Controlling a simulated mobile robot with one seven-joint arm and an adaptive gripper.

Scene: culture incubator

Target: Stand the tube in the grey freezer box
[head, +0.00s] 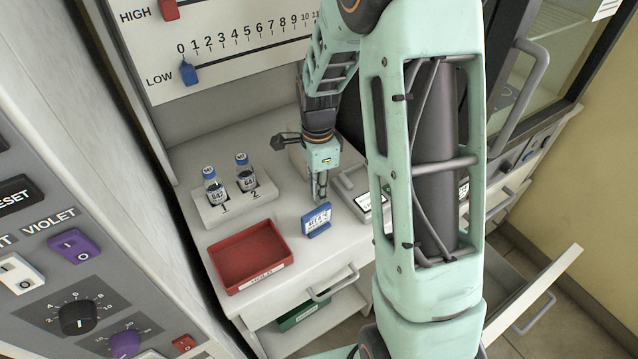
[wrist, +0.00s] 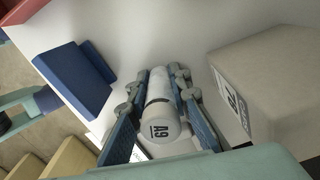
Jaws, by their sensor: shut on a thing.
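My gripper (wrist: 160,115) is shut on a white tube (wrist: 159,95) marked A9, with a finger on each side of it. The tube's marked round end faces the wrist camera. In the head view my gripper (head: 320,190) is low over the white worktop, behind the blue labelled block, and the tube is too small to make out. A grey box-shaped body (wrist: 275,75) with a printed label is beside the gripper, on the right in the wrist view. I cannot tell whether it is the freezer box. My arm hides part of the worktop in the head view.
The blue block (head: 317,220) stands close to the gripper; it also shows in the wrist view (wrist: 75,75). A red tray (head: 248,256) and a white rack (head: 236,198) with two vials are to the left. A grey device (head: 370,204) is right. A drawer (head: 540,290) stands open.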

